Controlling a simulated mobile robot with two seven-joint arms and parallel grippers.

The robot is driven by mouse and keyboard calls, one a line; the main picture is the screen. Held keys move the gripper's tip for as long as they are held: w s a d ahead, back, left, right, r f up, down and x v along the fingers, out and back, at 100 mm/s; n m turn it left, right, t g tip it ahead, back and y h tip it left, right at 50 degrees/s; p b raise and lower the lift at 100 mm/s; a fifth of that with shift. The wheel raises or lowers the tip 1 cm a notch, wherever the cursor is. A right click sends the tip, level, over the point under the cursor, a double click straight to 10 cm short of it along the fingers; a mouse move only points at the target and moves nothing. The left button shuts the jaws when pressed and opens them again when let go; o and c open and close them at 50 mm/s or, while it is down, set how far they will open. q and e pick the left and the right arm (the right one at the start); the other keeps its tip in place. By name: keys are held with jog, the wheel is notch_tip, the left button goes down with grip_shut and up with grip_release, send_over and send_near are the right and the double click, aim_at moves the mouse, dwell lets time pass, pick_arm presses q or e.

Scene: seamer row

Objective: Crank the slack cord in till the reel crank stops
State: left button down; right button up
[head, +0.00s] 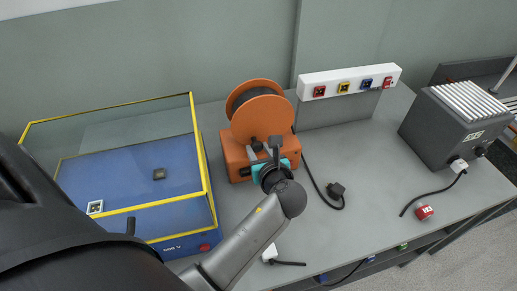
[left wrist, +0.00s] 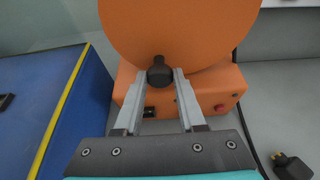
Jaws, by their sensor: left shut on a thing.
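The orange cord reel (head: 264,112) stands on the grey bench, with dark cord wound behind its round front flange, which fills the top of the left wrist view (left wrist: 180,30). Its dark crank knob (left wrist: 159,73) sits in front of the lower flange. My left gripper (head: 262,149) is shut on this knob, one grey finger on each side in the left wrist view. A black cord (head: 316,186) runs from the reel's right side along the bench to a black plug (head: 336,189). The crank arm is mostly hidden. My right gripper is not in view.
A blue bin with yellow-edged clear walls (head: 206,170) stands close left of the reel. A white socket strip (head: 350,82) is behind right.

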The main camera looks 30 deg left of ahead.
aim_at(242, 137)
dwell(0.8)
pick_arm(q)
jog(key=shift+a+r+p, duration=0.1)
jog(key=shift+r+p, duration=0.1)
jog(key=shift+p, duration=0.5)
jog(key=r+m+y+p, duration=0.1)
jog(key=p, duration=0.3)
jog(key=s+a+m+g+p, duration=0.1)
jog(key=m+p, duration=0.1)
jog(key=p, duration=0.3)
jog(key=shift+r+g+y+p, duration=0.3)
jog(key=shift+r+y, duration=0.05)
jog(key=shift+y, duration=0.05)
jog(key=shift+s+a+r+m+g+y+p, duration=0.15)
jog(key=shift+r+m+g+y+p, duration=0.2)
jog(key=shift+m+p, duration=0.65)
jog(key=shift+f, duration=0.15)
jog(key=c, duration=0.5)
grip_release()
jog(key=shift+s, duration=0.1)
